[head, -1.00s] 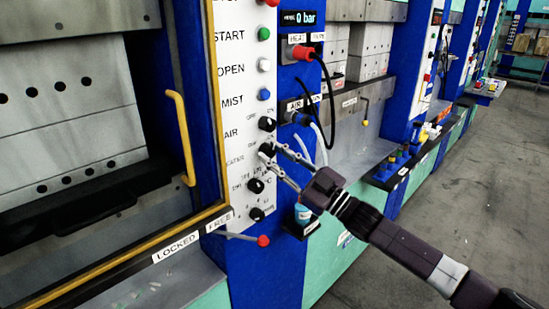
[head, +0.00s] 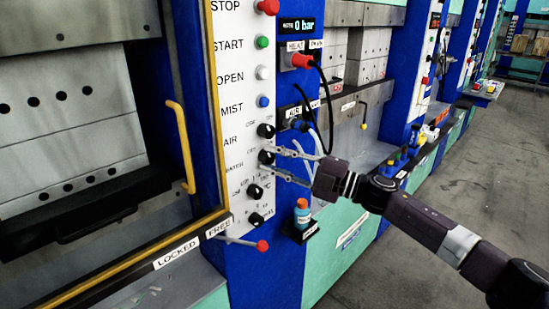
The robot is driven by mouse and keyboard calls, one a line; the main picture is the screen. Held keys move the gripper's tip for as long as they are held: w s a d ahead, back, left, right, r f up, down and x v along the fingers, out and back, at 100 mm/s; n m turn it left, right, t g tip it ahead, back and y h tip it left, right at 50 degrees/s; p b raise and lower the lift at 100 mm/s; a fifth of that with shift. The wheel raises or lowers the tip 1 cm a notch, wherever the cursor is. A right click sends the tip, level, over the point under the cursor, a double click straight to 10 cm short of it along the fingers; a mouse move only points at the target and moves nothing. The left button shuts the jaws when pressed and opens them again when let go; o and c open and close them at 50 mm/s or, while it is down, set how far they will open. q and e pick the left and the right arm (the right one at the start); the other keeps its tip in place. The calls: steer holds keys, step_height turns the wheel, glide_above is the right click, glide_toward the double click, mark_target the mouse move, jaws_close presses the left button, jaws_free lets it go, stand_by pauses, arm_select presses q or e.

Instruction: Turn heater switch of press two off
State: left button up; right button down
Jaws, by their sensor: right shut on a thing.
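The press control panel (head: 236,100) is a white strip with a column of buttons and black knobs. The heater switch (head: 266,157) is the black knob below the AIR knob (head: 266,131), beside a small label that reads roughly as heater. My right gripper (head: 271,160) comes in from the right, with its two thin fingers above and below the heater switch. It is shut on that knob, which the fingers partly cover. The knob's exact pointing direction is too small to tell. My left gripper is not in view.
Two more black knobs, the upper one here (head: 254,191), sit below. A red-tipped lever (head: 262,245) sticks out under the panel. An orange-capped bottle (head: 301,213) stands on a small shelf, near hanging hoses. A yellow handle (head: 181,146) is at left. The floor (head: 450,200) at right is clear.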

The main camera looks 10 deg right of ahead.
steer(key=shift+n, duration=0.5)
steer(key=c, duration=1.6)
jaws_free()
steer(key=v, duration=1.2)
steer(key=shift+r, duration=0.1)
